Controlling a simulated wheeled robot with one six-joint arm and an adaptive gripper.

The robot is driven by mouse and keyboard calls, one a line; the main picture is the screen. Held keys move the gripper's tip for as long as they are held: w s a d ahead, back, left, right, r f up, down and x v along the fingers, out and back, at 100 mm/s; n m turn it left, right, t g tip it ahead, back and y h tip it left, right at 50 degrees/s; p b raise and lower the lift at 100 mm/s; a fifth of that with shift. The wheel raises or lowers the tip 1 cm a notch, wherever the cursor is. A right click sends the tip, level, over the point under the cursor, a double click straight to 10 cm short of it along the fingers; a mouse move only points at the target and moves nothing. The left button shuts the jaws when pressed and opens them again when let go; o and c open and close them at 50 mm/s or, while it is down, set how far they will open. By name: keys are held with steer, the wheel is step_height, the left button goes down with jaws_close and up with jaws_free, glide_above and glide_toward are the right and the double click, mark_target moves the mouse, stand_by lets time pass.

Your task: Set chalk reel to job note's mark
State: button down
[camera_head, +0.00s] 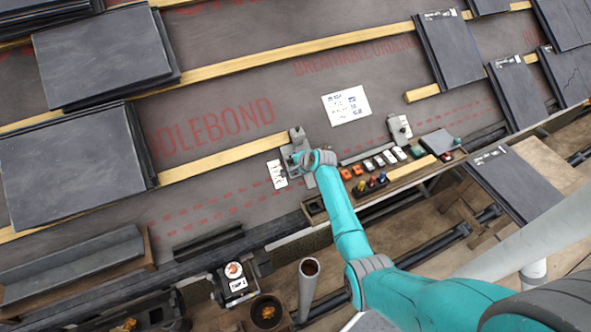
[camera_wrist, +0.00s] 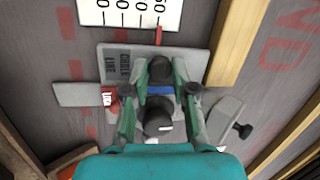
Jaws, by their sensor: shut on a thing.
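The chalk reel's grey base plate (camera_wrist: 115,60), lettered "CHALK LINE", lies on the roof underlay. In the head view its base (camera_head: 297,150) shows beside the end of a batten. My gripper (camera_wrist: 160,85) is shut on the reel's dark knob (camera_wrist: 160,70), a finger on each side. It also shows in the head view (camera_head: 300,160), partly hidden by my wrist. A red pointer (camera_wrist: 158,36) points at a white scale card (camera_wrist: 125,12), near its right end. The card (camera_head: 277,174) is cut off in the wrist view. The job note (camera_head: 346,105) lies up and right; its writing is too small to read.
Wooden battens (camera_head: 225,158) cross the underlay. Slate stacks stand at left (camera_head: 105,55) and right (camera_head: 450,50). Underlay around the job note is clear.

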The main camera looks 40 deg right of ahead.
steer(key=shift+w+d+r, duration=0.1)
steer(key=shift+w+r, duration=0.1)
steer(key=shift+r, duration=0.1)
steer(key=c, duration=1)
jaws_free()
steer(key=shift+o, duration=0.2)
steer(key=shift+f, duration=0.1)
steer(key=shift+s, duration=0.1)
steer(key=shift+s+r, duration=0.2)
steer(key=v, duration=1.1)
steer(key=shift+r, duration=0.15)
